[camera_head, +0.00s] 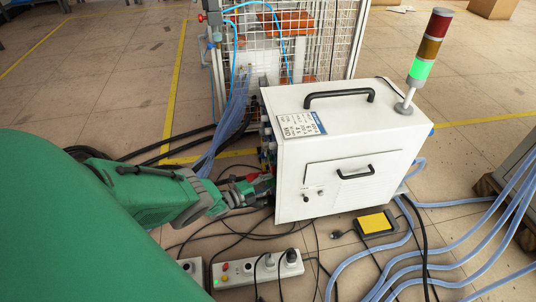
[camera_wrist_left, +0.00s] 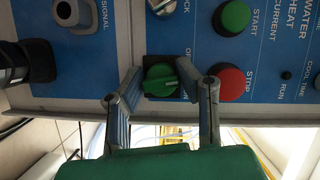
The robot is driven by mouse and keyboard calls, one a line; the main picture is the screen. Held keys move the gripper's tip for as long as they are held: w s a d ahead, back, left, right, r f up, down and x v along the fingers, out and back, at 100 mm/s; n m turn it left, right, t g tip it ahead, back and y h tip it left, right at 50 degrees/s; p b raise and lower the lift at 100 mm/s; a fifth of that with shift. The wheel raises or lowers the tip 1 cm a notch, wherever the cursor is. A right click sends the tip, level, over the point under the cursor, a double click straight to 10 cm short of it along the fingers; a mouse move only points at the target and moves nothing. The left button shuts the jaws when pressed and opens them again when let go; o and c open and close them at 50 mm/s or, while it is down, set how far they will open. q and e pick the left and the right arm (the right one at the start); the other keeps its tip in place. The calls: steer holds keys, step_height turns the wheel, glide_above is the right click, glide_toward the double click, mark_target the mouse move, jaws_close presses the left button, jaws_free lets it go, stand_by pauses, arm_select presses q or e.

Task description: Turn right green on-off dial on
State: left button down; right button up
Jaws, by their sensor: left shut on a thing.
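The white induction heater cabinet (camera_head: 340,135) stands on the tiled floor, its control panel facing left in the head view and mostly hidden there. In the left wrist view the green on-off dial (camera_wrist_left: 161,78) is on the lower edge of the blue panel (camera_wrist_left: 135,40), with its raised grip slightly tilted. My left gripper (camera_head: 262,188) reaches the panel from the left. In the left wrist view its fingers (camera_wrist_left: 159,88) stand on both sides of the green dial and are shut on it. My right gripper is in neither view.
Beside the dial are a red stop button (camera_wrist_left: 231,84), a green start button (camera_wrist_left: 232,17) and a dark connector (camera_wrist_left: 28,62). A power strip (camera_head: 257,269), a yellow pedal (camera_head: 376,223) and several hoses and cables lie on the floor. A light tower (camera_head: 424,60) stands on the cabinet.

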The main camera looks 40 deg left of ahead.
arm_select(q)
steer(key=shift+s+d+f, duration=0.2)
steer(key=shift+d+f, duration=0.1)
steer(key=shift+d, duration=0.05)
steer(key=c, duration=1.2)
jaws_free()
steer(key=shift+w+a+r, duration=0.1)
steer(key=shift+a, duration=0.1)
steer(key=v, duration=1.2)
